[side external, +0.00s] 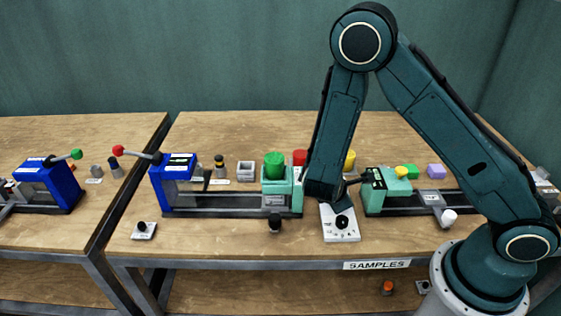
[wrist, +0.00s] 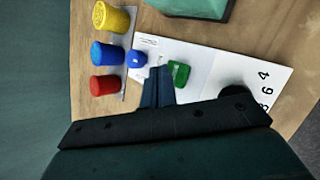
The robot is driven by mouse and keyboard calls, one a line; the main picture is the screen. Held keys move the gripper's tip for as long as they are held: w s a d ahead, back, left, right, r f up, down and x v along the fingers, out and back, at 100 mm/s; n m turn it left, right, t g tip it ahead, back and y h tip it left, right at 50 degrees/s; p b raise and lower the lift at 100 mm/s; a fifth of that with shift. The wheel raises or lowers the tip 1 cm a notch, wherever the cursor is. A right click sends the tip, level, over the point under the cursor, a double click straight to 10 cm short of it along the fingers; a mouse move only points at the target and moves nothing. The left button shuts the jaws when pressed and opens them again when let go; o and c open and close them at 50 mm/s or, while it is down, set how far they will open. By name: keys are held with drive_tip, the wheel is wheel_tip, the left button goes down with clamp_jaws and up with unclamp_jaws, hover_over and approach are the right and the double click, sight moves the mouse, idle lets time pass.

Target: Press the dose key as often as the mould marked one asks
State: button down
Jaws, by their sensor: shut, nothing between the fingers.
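A white control panel (side external: 341,236) lies at the table's front edge in the side view, with a round black knob (side external: 342,222) on it. In the wrist view the panel (wrist: 204,80) shows a green key (wrist: 179,74), the dark knob (wrist: 236,95) and printed numbers. No label naming the dose key is readable. My gripper (wrist: 158,76) is shut and empty, its tips just beside the green key; whether they touch it I cannot tell. In the side view my gripper (side external: 343,206) is over the panel's back end. I cannot read which mould is marked one.
Green-bodied press units (side external: 280,188) (side external: 388,187) flank the panel. A blue press (side external: 180,166) with a red-knobbed lever stands left. Yellow (wrist: 111,17), blue (wrist: 104,54) and red (wrist: 104,85) cylinders stand close to my gripper.

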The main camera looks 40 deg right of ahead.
drive_tip(key=shift+f, duration=0.95)
idle(1.3)
drive_tip(key=shift+r, duration=0.95)
drive_tip(key=shift+r, duration=0.15)
drive_tip(key=shift+r, duration=2.35)
idle(1.2)
drive_tip(key=shift+r, duration=1.9)
drive_tip(key=shift+f, duration=0.1)
